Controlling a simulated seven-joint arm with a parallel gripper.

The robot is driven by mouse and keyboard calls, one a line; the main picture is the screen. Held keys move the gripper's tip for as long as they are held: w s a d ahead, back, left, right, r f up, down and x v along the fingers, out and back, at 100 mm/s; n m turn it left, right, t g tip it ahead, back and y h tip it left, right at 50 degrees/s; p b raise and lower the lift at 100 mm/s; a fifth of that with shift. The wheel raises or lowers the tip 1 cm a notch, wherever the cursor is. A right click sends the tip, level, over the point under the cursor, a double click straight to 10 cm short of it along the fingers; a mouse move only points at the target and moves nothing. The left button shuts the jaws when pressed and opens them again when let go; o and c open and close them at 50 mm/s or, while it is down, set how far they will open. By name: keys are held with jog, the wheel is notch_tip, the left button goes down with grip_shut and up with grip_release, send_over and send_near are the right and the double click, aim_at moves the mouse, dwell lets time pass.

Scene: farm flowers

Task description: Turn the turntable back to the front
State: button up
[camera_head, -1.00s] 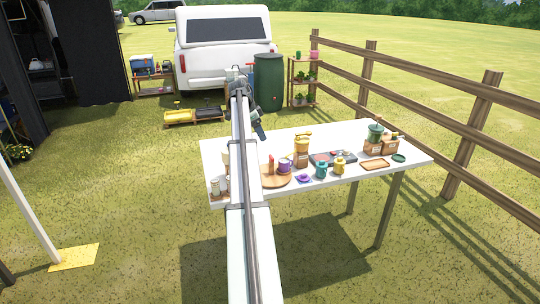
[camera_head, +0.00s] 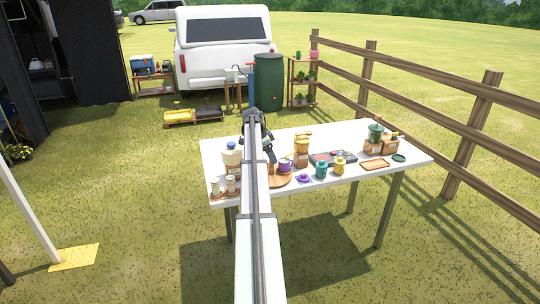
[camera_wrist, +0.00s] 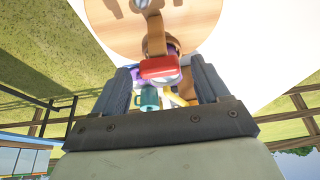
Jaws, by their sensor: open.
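The turntable (camera_head: 281,182) is a round wooden disc on the white table, partly hidden behind my arm in the head view. A purple cup (camera_head: 285,165) stands on its right part. In the wrist view the turntable (camera_wrist: 130,35) fills the top middle. My gripper (camera_head: 271,157) is low over the turntable, close to the cup. In the wrist view my gripper (camera_wrist: 160,66) is open, with a red-topped item (camera_wrist: 160,67) showing between its fingers. I cannot tell whether the fingers touch it.
A blue-capped bottle (camera_head: 231,158) and small jars (camera_head: 231,184) stand left. The table's front edge is close to the turntable.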

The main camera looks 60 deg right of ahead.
grip_shut()
dwell(0.8)
